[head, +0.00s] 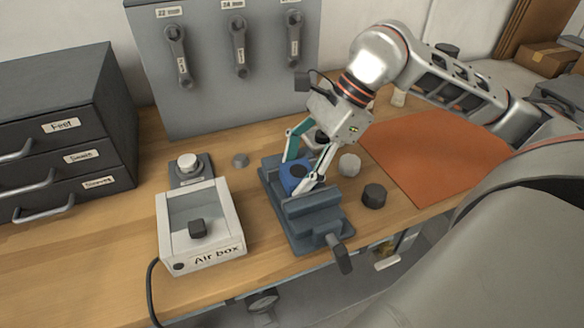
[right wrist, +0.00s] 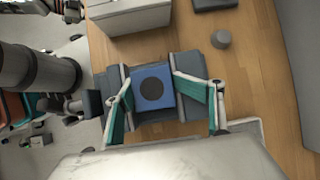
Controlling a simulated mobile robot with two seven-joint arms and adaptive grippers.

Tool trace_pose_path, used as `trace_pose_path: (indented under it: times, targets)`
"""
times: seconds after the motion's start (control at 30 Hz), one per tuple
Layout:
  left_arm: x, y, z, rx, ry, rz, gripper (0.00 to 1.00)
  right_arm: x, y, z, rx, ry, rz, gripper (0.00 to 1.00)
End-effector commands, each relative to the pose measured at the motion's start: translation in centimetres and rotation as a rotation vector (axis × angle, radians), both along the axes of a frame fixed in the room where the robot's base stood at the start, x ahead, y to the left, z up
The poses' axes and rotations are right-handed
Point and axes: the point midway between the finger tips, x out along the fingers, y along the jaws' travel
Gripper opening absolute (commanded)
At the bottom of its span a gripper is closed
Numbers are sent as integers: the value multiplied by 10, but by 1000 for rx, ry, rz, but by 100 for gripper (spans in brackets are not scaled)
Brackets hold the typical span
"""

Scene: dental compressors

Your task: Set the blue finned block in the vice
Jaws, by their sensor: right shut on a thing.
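The blue finned block (head: 296,176) is between the jaws of the grey-blue vice (head: 318,228) in the head view. My right gripper (head: 302,170) reaches down over the vice and is shut on the block. In the right wrist view the blue block (right wrist: 153,88) shows a dark round spot on its face, with a vice jaw (right wrist: 190,66) on each side. The right gripper's fingers (right wrist: 158,100) flank it there. I cannot tell whether the block rests on the vice bed. My left gripper is not in view.
A white air box (head: 200,225) stands left of the vice. A dark drawer cabinet (head: 60,130) is at the far left, and a tool board (head: 225,70) with wrenches stands behind. An orange mat (head: 440,150) lies right. Small round parts (head: 374,195) stand beside the vice.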

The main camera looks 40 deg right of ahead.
Motion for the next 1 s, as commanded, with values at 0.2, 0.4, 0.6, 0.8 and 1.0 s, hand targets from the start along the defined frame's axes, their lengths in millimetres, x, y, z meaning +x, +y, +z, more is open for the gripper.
trace_pose_path:
  times: [0.2, 0.4, 0.6, 0.8, 1.0]
  targets:
    - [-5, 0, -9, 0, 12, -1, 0, -18, -6, -35, -26, 112, -11, 4]
    - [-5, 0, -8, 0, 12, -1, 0, -18, -6, -35, -27, 112, -12, 62]
    - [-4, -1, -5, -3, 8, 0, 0, -18, -6, -35, -29, 103, -5, 81]
    - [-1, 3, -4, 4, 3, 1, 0, -19, -5, -33, -28, 104, 0, 81]
    - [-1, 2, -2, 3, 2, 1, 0, -18, -4, -29, -24, 97, 0, 87]
